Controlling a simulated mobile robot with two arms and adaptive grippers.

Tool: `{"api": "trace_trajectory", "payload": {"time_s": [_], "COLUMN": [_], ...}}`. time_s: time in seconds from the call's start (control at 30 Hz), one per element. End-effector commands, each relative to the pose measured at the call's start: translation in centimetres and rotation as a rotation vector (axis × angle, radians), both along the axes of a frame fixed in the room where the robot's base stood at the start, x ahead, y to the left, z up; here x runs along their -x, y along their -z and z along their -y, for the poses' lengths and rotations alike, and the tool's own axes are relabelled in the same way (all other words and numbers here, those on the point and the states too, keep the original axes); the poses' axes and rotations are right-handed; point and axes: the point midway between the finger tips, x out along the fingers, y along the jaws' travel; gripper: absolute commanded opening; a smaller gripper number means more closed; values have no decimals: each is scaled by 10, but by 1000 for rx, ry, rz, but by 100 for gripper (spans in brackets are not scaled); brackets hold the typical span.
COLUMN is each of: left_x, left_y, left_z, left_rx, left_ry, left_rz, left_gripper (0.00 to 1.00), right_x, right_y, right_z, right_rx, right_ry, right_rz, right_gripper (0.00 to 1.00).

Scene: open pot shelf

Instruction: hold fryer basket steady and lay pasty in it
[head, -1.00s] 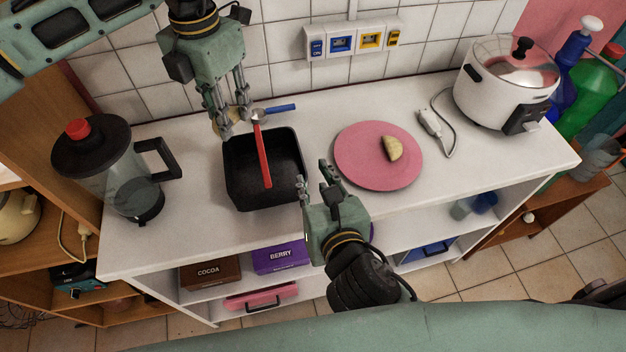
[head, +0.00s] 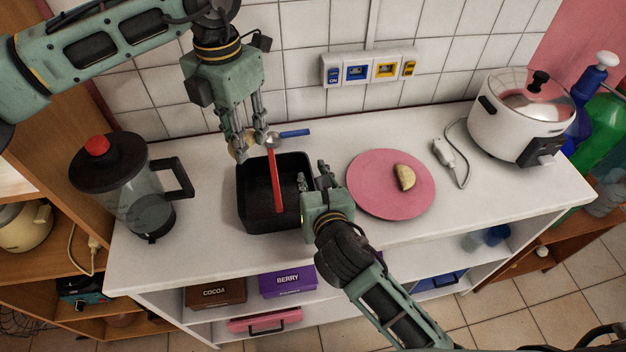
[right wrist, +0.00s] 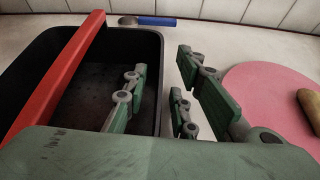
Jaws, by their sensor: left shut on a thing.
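The black fryer basket (head: 246,216) stands on the white counter with a red bar (head: 277,185) lying across its top. My right gripper (head: 314,183) is at the basket's right wall. In the right wrist view it is open (right wrist: 160,95), with one finger over the inside of the basket (right wrist: 150,50) and the other outside it, above the counter. Another tan, half-moon pasty (head: 404,177) lies on the pink plate (head: 370,200).
A blue-handled tool (head: 294,133) lies behind the basket. A coffee press (head: 150,210) stands left; a rice cooker (head: 505,125) and a corded white device (head: 443,152) are right. Boxes sit on the shelf below. Tiled wall behind; bare counter in front of the basket.

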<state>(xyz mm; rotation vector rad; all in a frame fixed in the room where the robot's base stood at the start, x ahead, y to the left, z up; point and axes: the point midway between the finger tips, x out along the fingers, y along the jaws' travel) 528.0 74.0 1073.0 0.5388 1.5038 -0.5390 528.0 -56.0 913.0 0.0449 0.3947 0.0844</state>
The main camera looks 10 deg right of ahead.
Motion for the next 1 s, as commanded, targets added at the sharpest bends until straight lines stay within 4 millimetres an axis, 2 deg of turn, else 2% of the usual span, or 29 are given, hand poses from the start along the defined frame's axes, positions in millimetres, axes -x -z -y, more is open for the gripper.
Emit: {"api": "trace_trajectory", "payload": {"time_s": [0.17,0.47,0.9,1.0], "left_x": [0,0,0,3], "left_y": [0,0,-1,-8], "left_z": [0,0,0,5], "left_rx": [0,0,0,-3], "left_ry": [0,0,1,11], "left_rz": [0,0,0,4], "left_gripper": [3,3,3,3], "right_x": [0,0,0,0], "right_y": [0,0,0,0], "right_z": [0,0,0,0], "right_rx": [0,0,0,0], "right_ry": [0,0,0,0], "right_rz": [0,0,-1,-1], "right_gripper": [25,0,0,0]}}
